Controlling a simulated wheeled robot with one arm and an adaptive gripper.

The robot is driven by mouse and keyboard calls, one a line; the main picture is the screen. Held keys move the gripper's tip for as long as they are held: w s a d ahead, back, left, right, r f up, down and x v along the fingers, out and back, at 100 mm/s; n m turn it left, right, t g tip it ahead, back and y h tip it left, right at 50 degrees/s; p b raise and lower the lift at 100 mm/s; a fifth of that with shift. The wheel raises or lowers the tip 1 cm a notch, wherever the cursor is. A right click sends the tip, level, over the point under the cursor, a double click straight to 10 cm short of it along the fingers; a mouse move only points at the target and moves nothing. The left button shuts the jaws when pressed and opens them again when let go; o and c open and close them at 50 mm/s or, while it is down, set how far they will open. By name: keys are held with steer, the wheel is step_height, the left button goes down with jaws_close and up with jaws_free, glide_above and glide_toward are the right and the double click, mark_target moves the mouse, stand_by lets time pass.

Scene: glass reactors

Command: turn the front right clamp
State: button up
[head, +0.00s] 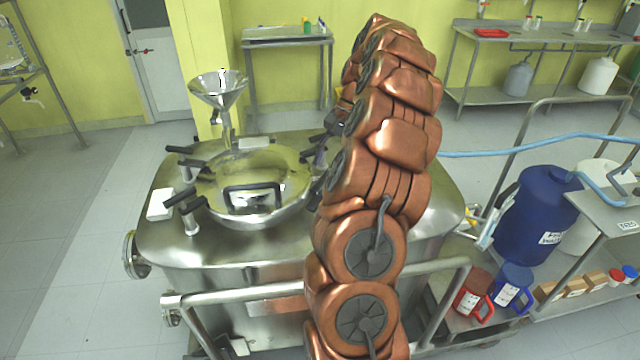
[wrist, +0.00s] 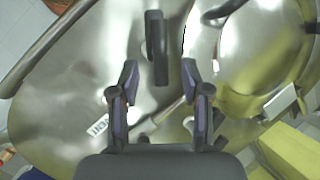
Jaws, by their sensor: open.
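The steel reactor vessel (head: 185,247) has a round domed lid (head: 275,165) with black-handled clamps around it. In the wrist view, a black clamp handle (wrist: 156,48) stands just beyond and between the fingertips of my gripper (wrist: 160,72). The two fingers are apart, one on each side of the handle's line, and hold nothing. I cannot tell whether they touch it. In the head view my copper-coloured arm covers the lid's front right side, so the front right clamp is mostly hidden there. The left clamps (head: 188,202) show clearly.
A steel funnel (head: 218,90) rises behind the lid. A steel rail (head: 320,283) runs along the vessel's front. At right are a blue drum (head: 543,210), a pale blue hose (head: 520,145) and red and blue jugs (head: 473,292). The floor at left is clear.

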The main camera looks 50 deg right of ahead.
mark_target(321, 180)
steer(key=shift+p+x, duration=0.85)
steer(key=shift+x, duration=2.6)
jaws_close()
